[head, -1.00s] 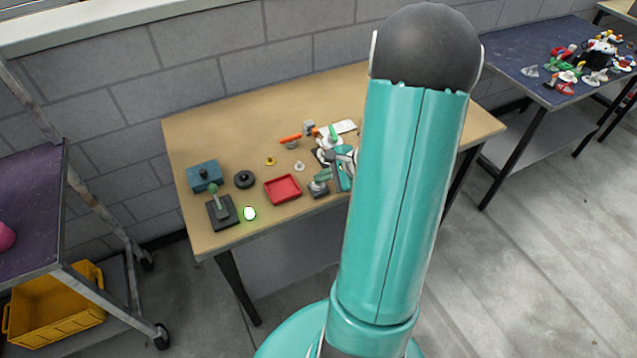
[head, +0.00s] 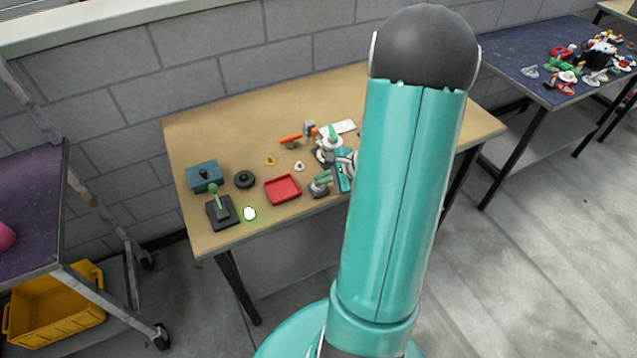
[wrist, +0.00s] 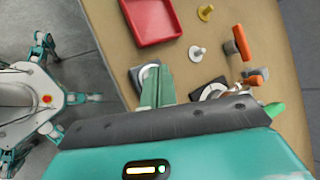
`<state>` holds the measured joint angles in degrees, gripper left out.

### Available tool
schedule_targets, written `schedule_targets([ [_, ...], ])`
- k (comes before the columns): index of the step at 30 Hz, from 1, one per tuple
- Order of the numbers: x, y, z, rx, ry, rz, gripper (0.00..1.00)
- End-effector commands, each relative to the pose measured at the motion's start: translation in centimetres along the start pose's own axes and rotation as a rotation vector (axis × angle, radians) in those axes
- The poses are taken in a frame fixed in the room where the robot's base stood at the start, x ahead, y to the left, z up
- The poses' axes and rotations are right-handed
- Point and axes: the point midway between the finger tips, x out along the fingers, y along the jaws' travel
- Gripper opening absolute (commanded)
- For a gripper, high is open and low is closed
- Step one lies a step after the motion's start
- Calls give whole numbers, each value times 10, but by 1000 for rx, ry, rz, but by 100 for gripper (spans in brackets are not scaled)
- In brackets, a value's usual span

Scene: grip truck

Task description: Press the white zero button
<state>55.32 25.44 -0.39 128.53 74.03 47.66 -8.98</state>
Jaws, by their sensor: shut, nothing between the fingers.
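A small white knob (head: 299,166) stands upright on the tan table. It also shows in the wrist view (wrist: 197,52). I cannot read a zero on it.
A red tray (head: 283,188), a yellow knob (head: 270,161), a black wheel (head: 244,179), a blue box (head: 203,176) and a black-based joystick (head: 222,212) stand on the table (head: 240,120). A green-handled device (head: 320,183) and an orange-handled one (head: 290,138) are close to my gripper.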

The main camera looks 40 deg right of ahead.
Motion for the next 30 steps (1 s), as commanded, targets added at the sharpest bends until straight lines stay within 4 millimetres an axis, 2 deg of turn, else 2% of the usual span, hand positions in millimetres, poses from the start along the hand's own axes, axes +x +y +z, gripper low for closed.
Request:
schedule_targets([
  [11,1,1,-1,-1,1,0,0],
  [30,-10,-7,6,-1,2,-2,0],
])
